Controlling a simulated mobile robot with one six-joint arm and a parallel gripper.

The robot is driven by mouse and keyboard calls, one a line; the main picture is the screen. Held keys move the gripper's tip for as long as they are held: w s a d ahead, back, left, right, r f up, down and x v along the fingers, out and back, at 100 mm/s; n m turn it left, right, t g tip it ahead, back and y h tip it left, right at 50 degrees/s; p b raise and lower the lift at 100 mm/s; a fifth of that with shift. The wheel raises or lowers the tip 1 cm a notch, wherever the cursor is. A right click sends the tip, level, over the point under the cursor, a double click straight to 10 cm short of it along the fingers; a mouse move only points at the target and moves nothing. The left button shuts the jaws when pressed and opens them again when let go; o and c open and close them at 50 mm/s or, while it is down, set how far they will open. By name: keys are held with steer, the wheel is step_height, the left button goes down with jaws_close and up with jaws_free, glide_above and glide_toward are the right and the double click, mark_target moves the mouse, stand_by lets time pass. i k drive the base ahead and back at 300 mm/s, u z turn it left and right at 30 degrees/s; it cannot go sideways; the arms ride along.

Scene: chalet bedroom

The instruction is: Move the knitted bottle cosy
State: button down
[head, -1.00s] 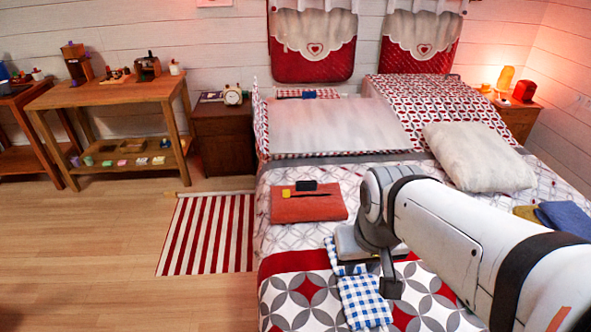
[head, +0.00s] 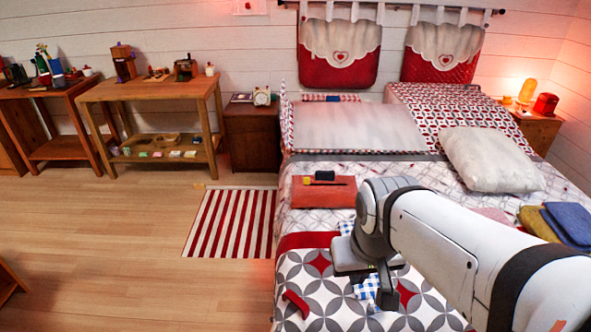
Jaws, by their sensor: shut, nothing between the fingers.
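I cannot pick out the knitted bottle cosy for certain. A small dark red, bent soft-looking piece (head: 296,303) lies on the patterned bedspread near its left front edge; it may be the cosy, but it is too small to tell. My gripper (head: 376,292) hangs over the bed to the right of that piece, apart from it. It is shut and empty, pointing down. A blue-and-white checked cloth (head: 364,290) lies under and behind it, partly hidden by the gripper and my arm.
An orange folded cloth (head: 316,193) with small items lies on the bed. A white pillow (head: 488,160) and folded blue cloth (head: 568,224) are to the right. A striped rug (head: 230,222) and clear floor (head: 130,255) lie left. A wooden table (head: 150,90) stands behind.

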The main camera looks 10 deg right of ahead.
mark_target(326, 190)
steer(key=u, duration=2.05)
steer(key=i, duration=2.35)
steer(key=z, duration=2.9)
steer(key=i, duration=1)
steer(key=u, duration=0.15)
